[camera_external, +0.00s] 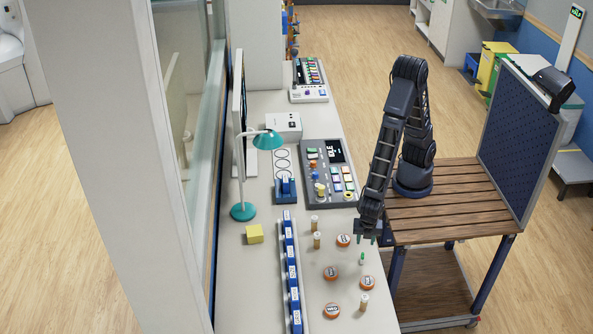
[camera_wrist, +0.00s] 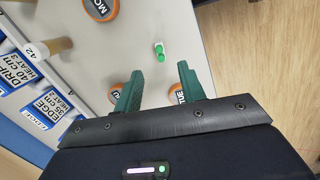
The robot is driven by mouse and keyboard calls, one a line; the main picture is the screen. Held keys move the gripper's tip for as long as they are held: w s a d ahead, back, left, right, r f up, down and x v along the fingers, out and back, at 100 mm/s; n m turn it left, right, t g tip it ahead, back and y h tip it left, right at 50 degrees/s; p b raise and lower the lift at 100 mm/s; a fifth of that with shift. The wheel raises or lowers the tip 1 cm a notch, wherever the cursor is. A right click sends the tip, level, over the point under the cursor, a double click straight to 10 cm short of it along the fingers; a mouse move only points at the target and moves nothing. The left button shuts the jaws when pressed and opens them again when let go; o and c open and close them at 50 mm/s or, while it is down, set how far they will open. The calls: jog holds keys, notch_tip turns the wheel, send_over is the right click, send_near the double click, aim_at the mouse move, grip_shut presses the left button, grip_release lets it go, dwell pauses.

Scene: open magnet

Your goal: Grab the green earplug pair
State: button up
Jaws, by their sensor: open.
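The green earplug pair (camera_external: 362,258) is a small green and white piece on the pale bench top, among round orange-rimmed tins. In the wrist view it shows as a green end with a white part (camera_wrist: 159,52), just beyond the fingertips and roughly centred between them. I cannot make out two separate plugs. My gripper (camera_external: 367,239) hangs above the bench near its right edge, a little behind the earplugs. Its green fingers (camera_wrist: 160,72) are spread with nothing between them. They appear apart from the earplugs.
A row of blue labelled holders (camera_external: 291,262) runs along the left. A control panel (camera_external: 328,172) lies farther back. The bench's right edge is close.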

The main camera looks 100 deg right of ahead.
aim_at(363, 254)
jog(key=f, duration=0.5)
jog(key=shift+s+d+f, duration=0.15)
jog(key=shift+d+f, duration=0.05)
jog(key=shift+f, duration=2.85)
grip_shut()
